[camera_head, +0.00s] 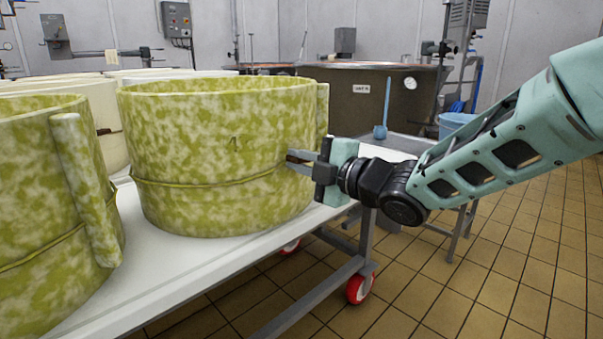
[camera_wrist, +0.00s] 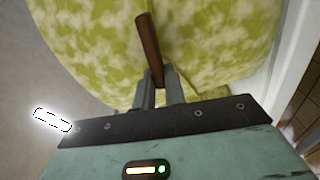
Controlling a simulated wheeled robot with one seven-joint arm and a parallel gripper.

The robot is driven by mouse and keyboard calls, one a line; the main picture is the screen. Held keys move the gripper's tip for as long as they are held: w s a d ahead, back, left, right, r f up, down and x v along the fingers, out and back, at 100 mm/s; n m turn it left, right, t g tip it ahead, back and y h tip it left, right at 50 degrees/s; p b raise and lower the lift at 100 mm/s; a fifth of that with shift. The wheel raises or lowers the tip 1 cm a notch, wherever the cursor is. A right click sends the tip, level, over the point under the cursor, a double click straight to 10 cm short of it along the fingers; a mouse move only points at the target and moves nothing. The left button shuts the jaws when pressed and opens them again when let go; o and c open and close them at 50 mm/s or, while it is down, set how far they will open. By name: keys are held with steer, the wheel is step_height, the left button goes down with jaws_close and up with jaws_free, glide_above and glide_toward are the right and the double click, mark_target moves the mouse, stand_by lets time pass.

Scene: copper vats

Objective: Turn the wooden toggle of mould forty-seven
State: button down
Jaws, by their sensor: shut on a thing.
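A round mould (camera_head: 215,160) with a mottled green-and-white wall and a cord band stands upright on a white table. A faint mark shows on its wall, but I cannot read a number. My gripper (camera_head: 300,160) is at the mould's right side, level with the band. In the wrist view, a brown wooden toggle (camera_wrist: 148,42) lies against the mottled wall (camera_wrist: 90,45). My gripper (camera_wrist: 160,82) is shut on the lower end of the toggle, and its upper part sticks out past the fingertips. The fingers partly hide the gripped end.
Another mottled mould (camera_head: 30,200) stands close on the left, with paler moulds behind. The white table (camera_head: 190,265) is on a wheeled frame with red castors. A vat (camera_head: 385,100) and a blue tub (camera_head: 460,124) are behind. Tiled floor (camera_head: 500,270) is clear at right.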

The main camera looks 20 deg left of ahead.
steer(key=shift+f+n+b, duration=0.4)
steer(key=shift+n+b, duration=0.65)
steer(key=shift+n, duration=0.05)
steer(key=c, duration=1.5)
jaws_free()
steer(key=shift+o, duration=0.2)
steer(key=shift+r, duration=0.1)
steer(key=p+v, duration=0.4)
steer(key=v, duration=1.3)
steer(key=shift+s+d+p, duration=0.15)
steer(key=shift+d+p, duration=0.05)
steer(key=shift+p, duration=0.2)
